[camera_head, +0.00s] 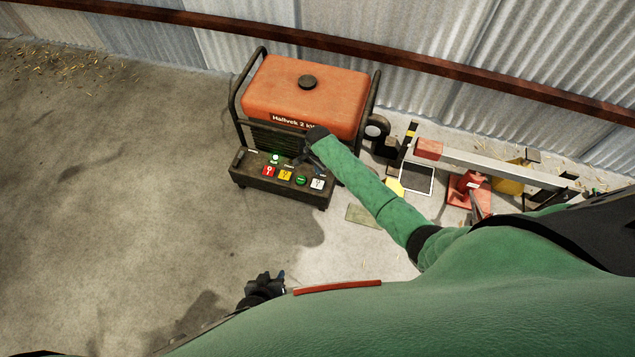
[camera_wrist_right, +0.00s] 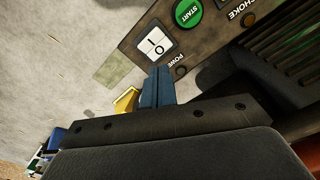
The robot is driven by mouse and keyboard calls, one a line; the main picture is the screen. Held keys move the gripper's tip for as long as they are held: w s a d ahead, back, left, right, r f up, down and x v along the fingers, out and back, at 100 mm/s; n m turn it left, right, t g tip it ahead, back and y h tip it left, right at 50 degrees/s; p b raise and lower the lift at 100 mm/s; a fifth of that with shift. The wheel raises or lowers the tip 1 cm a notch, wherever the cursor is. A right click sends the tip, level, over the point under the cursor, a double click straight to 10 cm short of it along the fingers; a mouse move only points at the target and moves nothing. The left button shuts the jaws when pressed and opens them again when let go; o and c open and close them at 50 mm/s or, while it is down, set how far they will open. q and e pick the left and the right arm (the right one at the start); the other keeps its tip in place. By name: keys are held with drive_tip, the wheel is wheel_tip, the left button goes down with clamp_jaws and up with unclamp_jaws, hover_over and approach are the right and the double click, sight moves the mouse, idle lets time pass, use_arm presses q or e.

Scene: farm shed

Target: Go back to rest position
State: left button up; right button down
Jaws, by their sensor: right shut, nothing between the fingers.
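The generator (camera_head: 305,88) has an orange tank, a black frame and a dark control panel (camera_head: 250,180) at its front. The white power switch (camera_head: 317,184) sits at the panel's right end. In the right wrist view the power switch (camera_wrist_right: 155,43) shows its 0 and I marks, beside the POWER label. My right gripper (camera_head: 314,166) is over the panel just behind the switch. Its blue fingers (camera_wrist_right: 158,72) are shut and empty, with tips close to the switch; I cannot tell if they touch. My left gripper (camera_head: 265,286) is low at the bottom, its jaws unclear.
The green START button (camera_wrist_right: 188,12) is beside the switch, and the CHOKE knob (camera_wrist_right: 248,19) is farther along. Red (camera_head: 269,172) and yellow (camera_head: 286,175) controls are left on the panel. A hitch bar and a red jack (camera_head: 467,187) lie right. The floor left is clear.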

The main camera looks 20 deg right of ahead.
idle(0.5)
